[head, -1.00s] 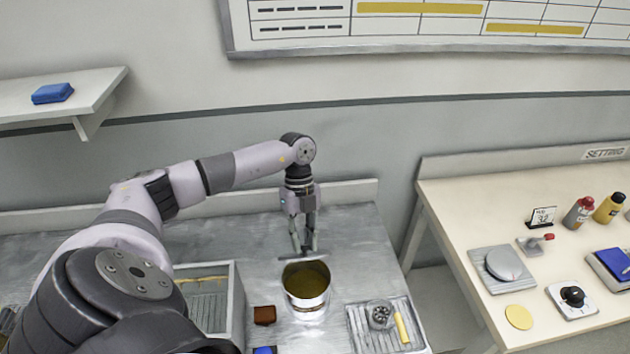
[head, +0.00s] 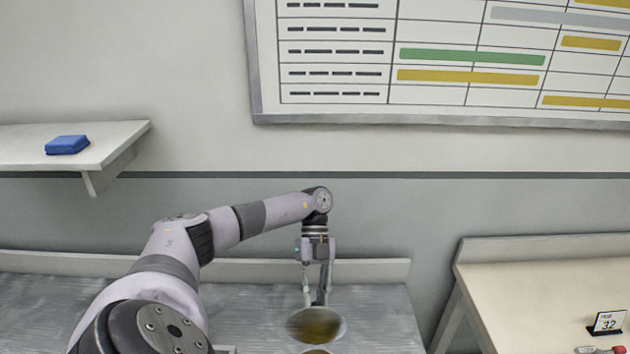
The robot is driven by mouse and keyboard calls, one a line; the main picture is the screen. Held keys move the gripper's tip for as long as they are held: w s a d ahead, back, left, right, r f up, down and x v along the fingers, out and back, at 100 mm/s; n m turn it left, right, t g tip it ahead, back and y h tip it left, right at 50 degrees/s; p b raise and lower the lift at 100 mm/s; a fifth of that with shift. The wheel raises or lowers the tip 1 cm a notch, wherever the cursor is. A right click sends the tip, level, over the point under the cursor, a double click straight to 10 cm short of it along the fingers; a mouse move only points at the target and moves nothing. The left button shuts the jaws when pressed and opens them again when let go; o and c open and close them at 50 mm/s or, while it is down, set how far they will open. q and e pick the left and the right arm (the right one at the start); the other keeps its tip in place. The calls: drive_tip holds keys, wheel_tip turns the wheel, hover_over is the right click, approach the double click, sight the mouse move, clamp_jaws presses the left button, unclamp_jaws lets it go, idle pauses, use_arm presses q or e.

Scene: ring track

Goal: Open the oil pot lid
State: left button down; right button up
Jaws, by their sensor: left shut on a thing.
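The oil pot (head: 317,351) shows only as a sliver of golden rim at the bottom edge of the head view; its body is out of frame. Just above it is the lid (head: 300,323), a grey disc with a golden, mirror-like patch on its face. The lid is apart from the pot's rim and looks tilted, with its face toward me. My left gripper (head: 317,300) points down from above and is shut on the lid at its far upper side. My right gripper is not in view.
A grey metal counter (head: 385,315) carries the pot. A shelf (head: 110,140) with a blue box (head: 67,145) and a wall chart (head: 440,60) are behind.

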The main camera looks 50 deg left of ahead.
use_arm(q)
drive_tip(key=shift+d+f, duration=0.15)
drive_tip(key=shift+f, duration=0.3)
drive_tip(key=c, duration=1.9)
unclamp_jaws()
drive_tip(key=o, duration=0.4)
drive_tip(key=shift+w+r, duration=0.15)
drive_tip(key=shift+w, duration=0.05)
drive_tip(key=shift+o, duration=0.2)
drive_tip(key=shift+r, duration=0.15)
drive_tip(key=v, duration=1.1)
drive_tip(key=shift+w+a+r, duration=0.2)
drive_tip(key=shift+a, duration=0.1)
